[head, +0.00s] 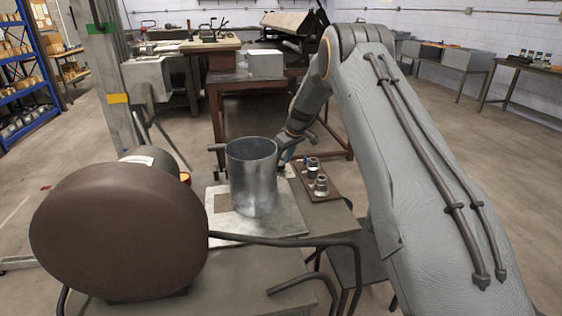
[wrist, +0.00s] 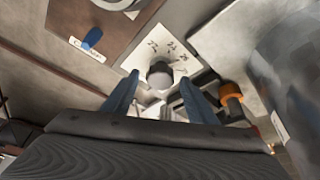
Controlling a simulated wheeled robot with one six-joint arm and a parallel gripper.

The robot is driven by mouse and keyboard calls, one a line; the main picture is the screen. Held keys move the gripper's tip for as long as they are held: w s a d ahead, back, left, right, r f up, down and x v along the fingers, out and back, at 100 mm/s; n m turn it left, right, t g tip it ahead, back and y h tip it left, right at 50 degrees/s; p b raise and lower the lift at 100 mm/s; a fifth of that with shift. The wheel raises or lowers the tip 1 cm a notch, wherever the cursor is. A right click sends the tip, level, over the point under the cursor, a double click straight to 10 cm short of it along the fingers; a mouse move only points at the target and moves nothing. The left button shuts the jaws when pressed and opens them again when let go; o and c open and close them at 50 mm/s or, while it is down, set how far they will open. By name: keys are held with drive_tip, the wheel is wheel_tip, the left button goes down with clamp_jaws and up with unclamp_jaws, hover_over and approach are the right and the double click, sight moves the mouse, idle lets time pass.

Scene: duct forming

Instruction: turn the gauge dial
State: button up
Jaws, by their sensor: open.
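In the wrist view, the gauge dial (wrist: 160,74) shows as a rounded grey knob in front of a pale plate (wrist: 152,46) with dark marks. My gripper (wrist: 160,80) is open, with one blue finger on each side of the knob. I cannot tell whether either finger touches it. In the head view, my gripper (head: 287,152) is low behind the right side of a metal cylinder, partly hidden. The gauge dial cannot be made out there.
The upright metal cylinder (head: 252,170) stands on the bench close to my gripper. An orange knob (wrist: 230,92) is just right of the fingers, and a blue knob (wrist: 92,38) is at upper left. Two metal fittings (head: 320,184) stand on a brown board.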

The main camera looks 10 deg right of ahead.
drive_tip(key=c, duration=1.1)
drive_tip(key=shift+o, duration=0.2)
drive_tip(key=shift+n+b, duration=0.3)
drive_tip(key=shift+b, duration=0.25)
drive_tip(key=n+b, duration=0.1)
drive_tip(key=b, duration=0.1)
drive_tip(key=n+y+b, duration=0.1)
drive_tip(key=shift+w+d+f+g+b, duration=0.1)
drive_tip(key=shift+w+f+g+b, duration=0.1)
drive_tip(key=shift+g+b, duration=0.15)
drive_tip(key=n+g+b, duration=0.1)
drive_tip(key=n+b, duration=0.4)
drive_tip(key=shift+d+r+g+y, duration=0.1)
drive_tip(key=shift+r+g+y, duration=0.05)
drive_tip(key=shift+g+y, duration=0.2)
drive_tip(key=shift+b, duration=0.3)
drive_tip(key=shift+r, duration=0.1)
drive_tip(key=o, duration=1.1)
drive_tip(key=shift+c, duration=0.2)
drive_tip(key=shift+r, duration=0.1)
